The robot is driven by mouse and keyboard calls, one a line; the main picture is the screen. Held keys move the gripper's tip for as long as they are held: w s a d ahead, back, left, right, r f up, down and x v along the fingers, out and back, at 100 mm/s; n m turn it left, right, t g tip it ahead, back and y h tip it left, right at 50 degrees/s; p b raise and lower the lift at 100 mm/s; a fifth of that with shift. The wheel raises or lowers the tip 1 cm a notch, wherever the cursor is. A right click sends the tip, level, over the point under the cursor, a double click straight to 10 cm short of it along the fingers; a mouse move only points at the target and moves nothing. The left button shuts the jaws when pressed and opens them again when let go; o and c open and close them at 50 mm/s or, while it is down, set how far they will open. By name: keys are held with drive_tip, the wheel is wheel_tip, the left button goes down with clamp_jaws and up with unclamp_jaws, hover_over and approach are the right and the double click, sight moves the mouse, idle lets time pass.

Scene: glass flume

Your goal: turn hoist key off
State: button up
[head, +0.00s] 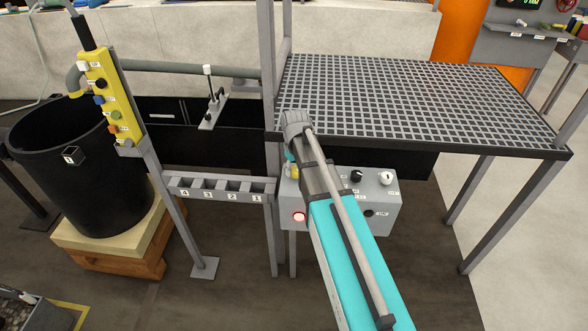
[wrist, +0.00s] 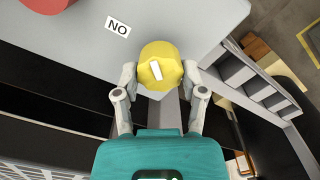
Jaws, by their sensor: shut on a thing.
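A yellow knob (wrist: 162,52) with a white pointer mark sits at the edge of a grey control box (wrist: 185,22) in the wrist view. Its pointer runs roughly up and down the picture, slightly tilted. I take it for the hoist key. My gripper (wrist: 158,76) has one finger on each side of the knob and is shut on it. A label (wrist: 118,26) reading NO in this view, possibly ON upside down, lies left of the knob. In the head view the knob (head: 292,171) shows only partly beside my arm, on the left of the control box (head: 385,207).
The box also carries a lit red button (head: 299,217), a black knob (head: 356,176) and a white knob (head: 387,178). A grating platform (head: 420,95) stands behind it. A numbered rack (head: 220,188), yellow pendant (head: 110,95) and black tub (head: 65,160) are to the left.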

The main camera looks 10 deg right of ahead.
drive_tip(key=m, duration=0.4)
drive_tip(key=shift+m, duration=0.3)
drive_tip(key=m, duration=0.4)
drive_tip(key=shift+d+m, duration=0.1)
drive_tip(key=shift+m, duration=0.2)
drive_tip(key=o, duration=1.1)
drive_tip(key=shift+o, duration=0.2)
